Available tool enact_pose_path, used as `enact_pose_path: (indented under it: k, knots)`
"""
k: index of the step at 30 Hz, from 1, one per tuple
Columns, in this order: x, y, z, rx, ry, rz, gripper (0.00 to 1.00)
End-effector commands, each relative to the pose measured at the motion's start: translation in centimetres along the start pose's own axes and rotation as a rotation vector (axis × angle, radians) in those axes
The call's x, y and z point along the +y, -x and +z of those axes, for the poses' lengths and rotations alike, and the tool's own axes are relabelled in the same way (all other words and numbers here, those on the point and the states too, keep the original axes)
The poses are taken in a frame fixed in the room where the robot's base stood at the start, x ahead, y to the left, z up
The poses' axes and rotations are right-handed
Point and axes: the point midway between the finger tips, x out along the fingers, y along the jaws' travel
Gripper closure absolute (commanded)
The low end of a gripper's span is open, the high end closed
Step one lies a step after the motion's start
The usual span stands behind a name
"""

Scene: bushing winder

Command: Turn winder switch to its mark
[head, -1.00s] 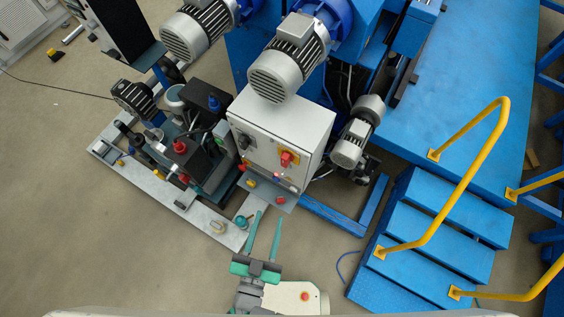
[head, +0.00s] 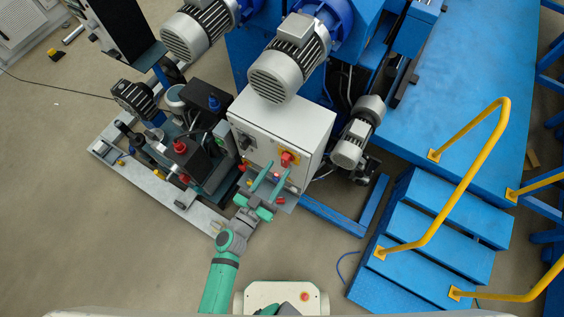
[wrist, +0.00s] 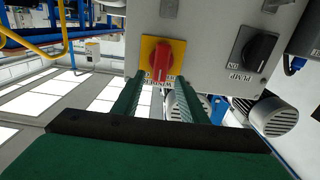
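The winder switch (head: 287,159) is a red handle on a yellow square plate, on the front of the light grey control box (head: 270,128). In the wrist view, the red switch (wrist: 163,62) points roughly downward, slightly tilted. The "WINDER" lettering shows upside down below it, partly hidden; I cannot make out a separate mark. My gripper (head: 276,170) is open, its two green fingers reaching up toward the box just below the switch. In the wrist view, the fingers of my gripper (wrist: 160,84) are spread to either side of the switch's lower end; I cannot tell whether they touch it.
A black pump switch (wrist: 258,50) sits beside the winder switch on the same panel. A grey motor (head: 350,145) stands to the right of the box, and blue steps (head: 430,245) with a yellow handrail (head: 470,170) are farther right. Open floor lies in front.

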Motion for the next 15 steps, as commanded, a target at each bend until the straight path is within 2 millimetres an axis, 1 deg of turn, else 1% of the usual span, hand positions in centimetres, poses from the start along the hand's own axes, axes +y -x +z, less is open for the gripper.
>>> enact_pose_path:
  k: [1, 3, 6, 10, 15]
  knots:
    - [0.1, -0.9, 0.0, 0.001, 0.0, 0.002, 0.61]
    - [0.1, -1.9, 0.0, 0.002, 0.0, 0.001, 0.61]
    - [0.0, -3.0, 0.0, 0.0, 0.0, 0.0, 0.61]
    - [0.0, -3.9, 0.0, 0.0, 0.0, 0.0, 0.61]
    - [0.1, -4.2, 0.1, -0.001, 0.0, 0.001, 0.61]
